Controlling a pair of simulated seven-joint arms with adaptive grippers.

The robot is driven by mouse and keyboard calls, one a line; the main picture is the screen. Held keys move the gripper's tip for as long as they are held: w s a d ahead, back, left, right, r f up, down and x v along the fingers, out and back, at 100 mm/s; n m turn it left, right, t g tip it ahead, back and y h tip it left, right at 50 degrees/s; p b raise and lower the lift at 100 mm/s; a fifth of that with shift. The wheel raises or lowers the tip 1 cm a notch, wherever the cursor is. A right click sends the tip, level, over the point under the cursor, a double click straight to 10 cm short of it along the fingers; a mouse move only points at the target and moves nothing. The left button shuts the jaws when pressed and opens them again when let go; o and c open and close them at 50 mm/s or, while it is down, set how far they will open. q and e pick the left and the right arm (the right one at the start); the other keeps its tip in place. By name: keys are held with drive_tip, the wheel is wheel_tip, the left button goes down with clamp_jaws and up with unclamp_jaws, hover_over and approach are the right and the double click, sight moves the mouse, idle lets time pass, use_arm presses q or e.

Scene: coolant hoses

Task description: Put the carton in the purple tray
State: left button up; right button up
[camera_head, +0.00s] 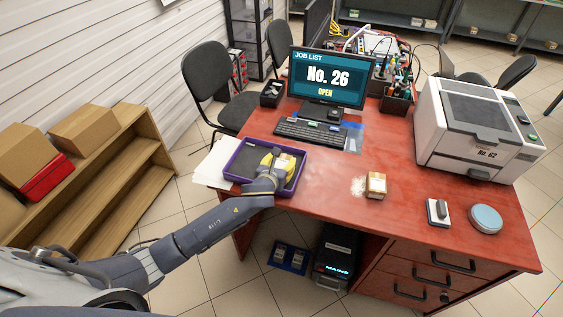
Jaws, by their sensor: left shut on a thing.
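The purple tray (232,172) with a dark inside lies on the left part of the red desk. My left gripper (278,158) reaches over the tray from the front. I cannot tell whether the carton touches the tray floor. The gripper and wrist hide part of the carton and the tray's front. A second small tan carton (376,184) with a white label stands on the desk right of the tray. My right gripper is not in view.
A keyboard (311,133) and a monitor (327,77) stand behind the tray. White papers (214,166) lie at its left. A printer (480,128), a round blue-topped tin (486,218) and a small dark-and-white item (438,212) are at right.

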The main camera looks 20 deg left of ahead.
use_arm(q)
drive_tip(key=shift+f, duration=0.25)
drive_tip(key=o, duration=1.4)
drive_tip(key=shift+c, duration=0.2)
drive_tip(key=shift+r, duration=0.1)
